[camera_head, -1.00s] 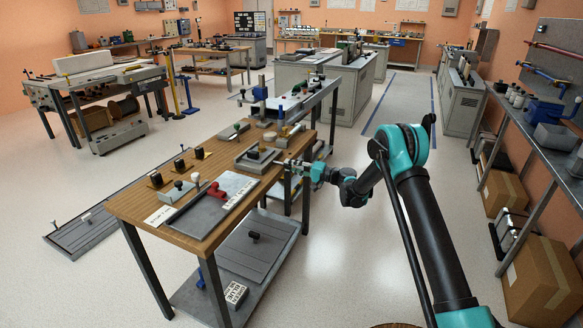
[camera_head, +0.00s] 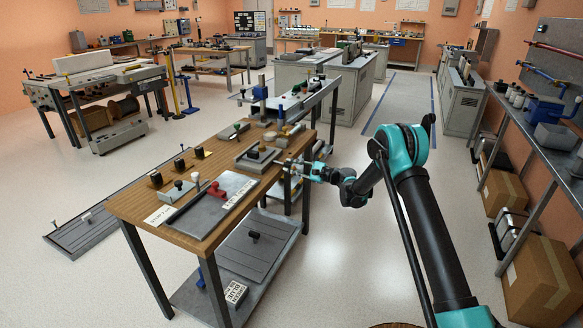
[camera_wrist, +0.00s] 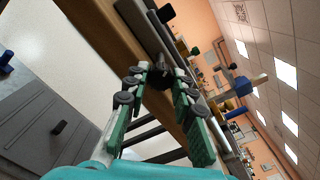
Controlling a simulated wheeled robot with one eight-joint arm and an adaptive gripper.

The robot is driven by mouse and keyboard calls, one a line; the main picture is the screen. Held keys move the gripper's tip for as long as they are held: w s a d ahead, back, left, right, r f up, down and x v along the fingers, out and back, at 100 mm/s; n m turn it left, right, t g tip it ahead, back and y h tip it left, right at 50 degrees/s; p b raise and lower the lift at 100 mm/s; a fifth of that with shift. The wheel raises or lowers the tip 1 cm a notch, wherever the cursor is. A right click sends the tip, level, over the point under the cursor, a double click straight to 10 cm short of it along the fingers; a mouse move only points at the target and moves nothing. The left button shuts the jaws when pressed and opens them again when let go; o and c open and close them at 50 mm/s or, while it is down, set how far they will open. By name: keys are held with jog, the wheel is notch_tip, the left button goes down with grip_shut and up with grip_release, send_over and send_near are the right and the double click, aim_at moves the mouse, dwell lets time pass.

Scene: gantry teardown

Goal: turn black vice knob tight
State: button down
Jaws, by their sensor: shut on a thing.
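The grey vice (camera_head: 258,159) sits at the right edge of the wooden bench, with a small black block on top. My gripper (camera_head: 290,166) reaches it from the right, level with the bench edge. In the wrist view, the fingers of my gripper (camera_wrist: 160,86) are closed around the black vice knob (camera_wrist: 159,74) at the wooden edge. The knob is partly hidden between the fingertips. The vice's grey side (camera_wrist: 148,32) also shows in the wrist view, beyond the fingers.
The bench top (camera_head: 190,228) also carries a grey plate with a red handle (camera_head: 216,190) and several black knobs on blocks. A lower shelf (camera_head: 262,262) lies under the bench.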

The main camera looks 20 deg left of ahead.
jog(key=m, duration=0.5)
jog(key=shift+d+f+m, duration=0.1)
jog(key=shift+f+m, duration=0.05)
jog(key=shift+m, duration=0.15)
dwell(0.5)
jog(key=c, duration=1.3)
grip_release()
jog(key=shift+o, duration=0.2)
jog(key=s+d, duration=0.1)
jog(key=d, duration=1.1)
